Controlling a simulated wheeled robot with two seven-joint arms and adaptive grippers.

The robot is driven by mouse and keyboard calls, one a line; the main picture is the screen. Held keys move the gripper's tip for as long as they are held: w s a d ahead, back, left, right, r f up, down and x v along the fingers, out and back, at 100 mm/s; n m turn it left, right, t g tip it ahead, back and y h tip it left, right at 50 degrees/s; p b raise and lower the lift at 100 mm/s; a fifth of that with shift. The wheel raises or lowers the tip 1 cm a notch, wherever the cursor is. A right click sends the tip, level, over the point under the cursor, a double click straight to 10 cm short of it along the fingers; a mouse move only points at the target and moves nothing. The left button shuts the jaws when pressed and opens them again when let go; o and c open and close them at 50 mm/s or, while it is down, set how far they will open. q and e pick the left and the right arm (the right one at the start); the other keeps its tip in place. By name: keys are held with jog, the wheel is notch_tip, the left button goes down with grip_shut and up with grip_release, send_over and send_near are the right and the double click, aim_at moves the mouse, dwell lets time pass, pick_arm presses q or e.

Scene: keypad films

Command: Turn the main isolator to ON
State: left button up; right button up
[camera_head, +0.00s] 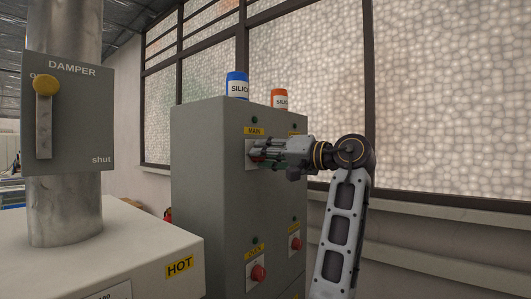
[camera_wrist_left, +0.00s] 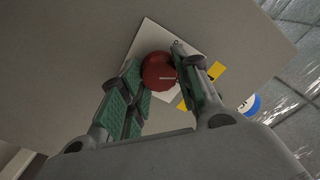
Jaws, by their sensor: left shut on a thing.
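The main isolator is a red knob (camera_wrist_left: 156,71) on a pale square plate (camera_wrist_left: 147,38), below the yellow MAIN label (camera_head: 254,131) on the grey cabinet. My left gripper (camera_wrist_left: 157,62) is shut on the red knob, one green-padded finger on either side of it. The knob bears a short pale line, which lies nearly level in the tilted left wrist view. Any ON or OFF marks cannot be made out. My right gripper is not in view.
The cabinet (camera_head: 207,190) carries two more red knobs lower down (camera_head: 257,273) (camera_head: 296,243). Blue (camera_head: 237,84) and orange (camera_head: 280,98) containers stand on top. A damper panel (camera_head: 68,120) with a yellow-knobbed lever and a pale box labelled HOT (camera_head: 180,267) stand at left.

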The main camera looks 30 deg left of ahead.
pick_arm(q)
jog(key=m+p, duration=0.1)
jog(key=m, duration=0.4)
jog(key=shift+m, duration=0.4)
jog(key=shift+p, duration=0.3)
jog(key=o, duration=1)
jog(key=shift+w, duration=0.1)
jog(key=shift+d, duration=0.15)
